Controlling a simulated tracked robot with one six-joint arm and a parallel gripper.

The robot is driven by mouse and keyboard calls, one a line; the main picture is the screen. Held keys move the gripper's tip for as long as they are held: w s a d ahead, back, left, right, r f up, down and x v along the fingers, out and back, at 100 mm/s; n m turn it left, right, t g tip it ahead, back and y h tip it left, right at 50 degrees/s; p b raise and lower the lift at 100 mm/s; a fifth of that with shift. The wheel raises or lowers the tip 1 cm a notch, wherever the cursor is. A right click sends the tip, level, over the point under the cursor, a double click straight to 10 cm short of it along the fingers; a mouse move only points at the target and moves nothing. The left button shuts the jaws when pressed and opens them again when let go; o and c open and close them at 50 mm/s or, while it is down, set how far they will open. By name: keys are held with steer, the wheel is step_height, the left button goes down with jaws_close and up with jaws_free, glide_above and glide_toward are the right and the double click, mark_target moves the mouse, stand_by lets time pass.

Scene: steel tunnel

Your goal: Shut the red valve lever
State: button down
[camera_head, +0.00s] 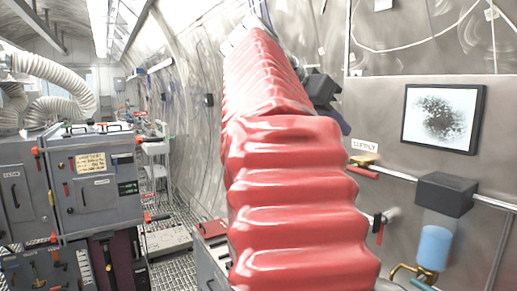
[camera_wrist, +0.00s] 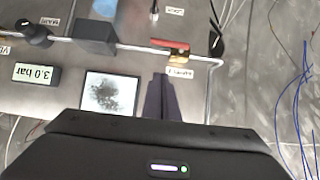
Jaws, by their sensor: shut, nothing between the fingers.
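The red valve lever (camera_head: 363,172) sits on a brass valve (camera_head: 362,160) under the SUPPLY label in the head view. In the wrist view the lever (camera_wrist: 170,44) lies roughly along the pipe, with its brass valve (camera_wrist: 178,57) and label beside it. My gripper (camera_wrist: 160,78) is shut and empty, its dark fingers pointing at the label and valve. A gap to the lever shows in the picture; contact is not visible. In the head view my gripper (camera_head: 344,124) is mostly hidden behind my red arm sleeve.
A pipe (camera_head: 402,178) runs along the metal wall panel to a dark box (camera_head: 446,194) above a blue container (camera_head: 434,246). Another red handle (camera_head: 378,228) sits lower. A framed dark-speckled display (camera_wrist: 108,93) and a 3.0 bar readout (camera_wrist: 37,73) are nearby. Loose blue wires (camera_wrist: 300,100) hang at right.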

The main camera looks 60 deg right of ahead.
glide_above(363, 171)
steer(key=a, duration=0.3)
step_height(363, 171, down, 6)
steer(key=f, duration=0.3)
steer(key=shift+w+d+f, duration=0.15)
steer(key=shift+d+f, duration=0.1)
steer(key=shift+d, duration=0.1)
steer(key=shift+f, duration=0.1)
